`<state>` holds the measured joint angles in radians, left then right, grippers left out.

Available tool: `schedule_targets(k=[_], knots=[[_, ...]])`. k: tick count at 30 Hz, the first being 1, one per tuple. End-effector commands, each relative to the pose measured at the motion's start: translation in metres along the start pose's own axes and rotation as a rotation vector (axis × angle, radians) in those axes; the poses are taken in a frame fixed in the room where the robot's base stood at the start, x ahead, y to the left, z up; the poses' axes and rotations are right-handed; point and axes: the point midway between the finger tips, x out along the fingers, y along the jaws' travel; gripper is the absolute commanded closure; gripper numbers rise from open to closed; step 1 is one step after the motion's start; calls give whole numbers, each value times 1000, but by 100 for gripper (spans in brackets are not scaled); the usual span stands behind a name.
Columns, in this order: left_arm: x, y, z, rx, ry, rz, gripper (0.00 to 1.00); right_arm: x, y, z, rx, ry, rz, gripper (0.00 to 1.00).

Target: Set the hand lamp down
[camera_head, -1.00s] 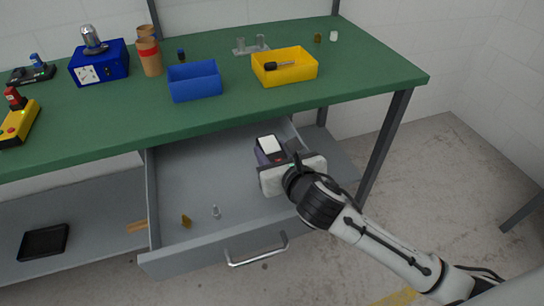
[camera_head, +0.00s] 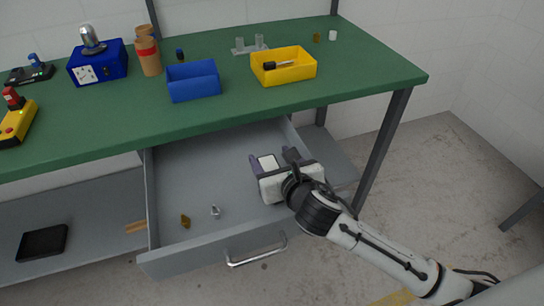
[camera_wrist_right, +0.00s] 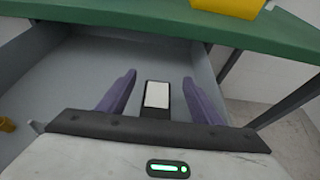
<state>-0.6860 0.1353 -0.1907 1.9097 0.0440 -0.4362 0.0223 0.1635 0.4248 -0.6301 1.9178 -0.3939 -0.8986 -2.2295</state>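The hand lamp (camera_head: 268,163) is a small dark block with a white panel on top. It is inside the open grey drawer, and its lower part is hidden behind my right gripper in the head view. My right gripper (camera_head: 272,158) is open, with its purple fingers spread on either side of the lamp. The right wrist view shows the lamp (camera_wrist_right: 157,95) between the fingers, with a gap on both sides. It looks to be resting on the drawer floor. My left gripper is not in view.
The open drawer (camera_head: 205,180) also holds a small metal piece (camera_head: 215,211) and a brown piece (camera_head: 185,221). Its left part is mostly clear. The green bench top (camera_head: 330,85) overhangs it, with a blue bin (camera_head: 194,82) and a yellow bin (camera_head: 283,68).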

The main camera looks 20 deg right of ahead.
Motion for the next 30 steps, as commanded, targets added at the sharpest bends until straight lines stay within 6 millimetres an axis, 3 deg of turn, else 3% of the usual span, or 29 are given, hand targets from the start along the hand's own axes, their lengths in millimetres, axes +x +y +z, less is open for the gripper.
schedule_targets(k=[8, 12, 24, 30], knots=[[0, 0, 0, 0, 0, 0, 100, -1, 0, 2, 0, -1, 0, 41], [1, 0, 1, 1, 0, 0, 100, -6, 0, 14, 2, -3, 1, 41], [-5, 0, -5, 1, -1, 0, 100, -92, 0, 11, -2, 1, 1, 41], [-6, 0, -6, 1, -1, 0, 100, -118, 0, 11, 0, 1, 0, 41]])
